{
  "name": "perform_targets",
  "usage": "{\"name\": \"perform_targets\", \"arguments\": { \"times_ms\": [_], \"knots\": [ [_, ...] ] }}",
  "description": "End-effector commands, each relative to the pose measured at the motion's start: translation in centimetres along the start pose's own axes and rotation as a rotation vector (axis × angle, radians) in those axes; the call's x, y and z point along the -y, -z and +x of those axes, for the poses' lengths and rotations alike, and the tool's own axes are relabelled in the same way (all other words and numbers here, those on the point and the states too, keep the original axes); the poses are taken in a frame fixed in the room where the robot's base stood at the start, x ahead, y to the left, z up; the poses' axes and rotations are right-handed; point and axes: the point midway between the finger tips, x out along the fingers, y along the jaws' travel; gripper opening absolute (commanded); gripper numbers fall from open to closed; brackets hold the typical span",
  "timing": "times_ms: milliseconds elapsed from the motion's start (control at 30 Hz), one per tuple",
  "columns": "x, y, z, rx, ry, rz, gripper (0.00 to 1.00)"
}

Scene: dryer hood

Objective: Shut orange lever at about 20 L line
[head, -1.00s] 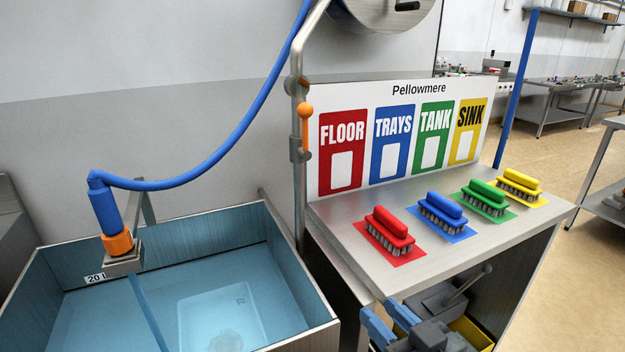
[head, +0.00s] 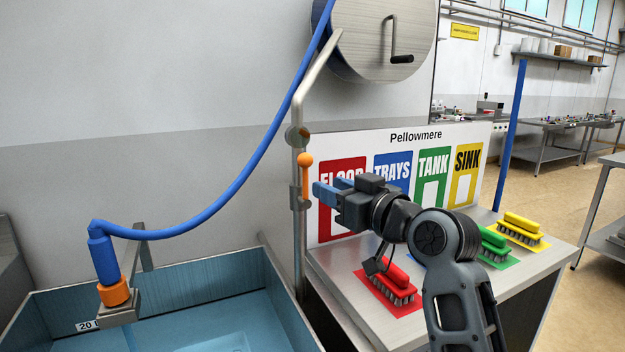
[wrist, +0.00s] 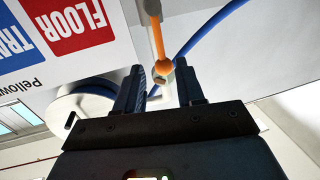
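The orange lever (head: 305,176) stands upright on the pipe's valve, its round knob at the top. My gripper (head: 325,188) is just right of the lever in the head view, at the height of its stem. In the wrist view the fingers of my gripper (wrist: 162,75) are apart, with the lever's knob (wrist: 165,67) in line with the gap between them. I see no contact. The tank (head: 190,280) holds water, its surface a little below the "20 L" label (head: 87,325). A stream shows under the blue and orange nozzle (head: 112,275).
Red (head: 391,281), green (head: 495,245) and yellow (head: 522,224) brushes lie on the steel bench; my arm hides most of the blue one. The sign board (head: 341,228) stands close behind my gripper. A hose reel (head: 370,35) is above, and the blue hose (head: 235,190) hangs left.

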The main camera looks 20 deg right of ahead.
Motion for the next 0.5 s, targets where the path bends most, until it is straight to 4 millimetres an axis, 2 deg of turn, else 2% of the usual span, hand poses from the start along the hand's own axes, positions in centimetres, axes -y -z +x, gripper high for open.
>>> {"name": "perform_targets", "arguments": {
  "times_ms": [300, 500],
  "knots": [
    [0.1, 0.1, 4.8, 0.000, 0.001, 0.002, 0.38],
    [0.1, 0.0, 6.4, 0.000, 0.001, 0.000, 0.38]
  ]
}}
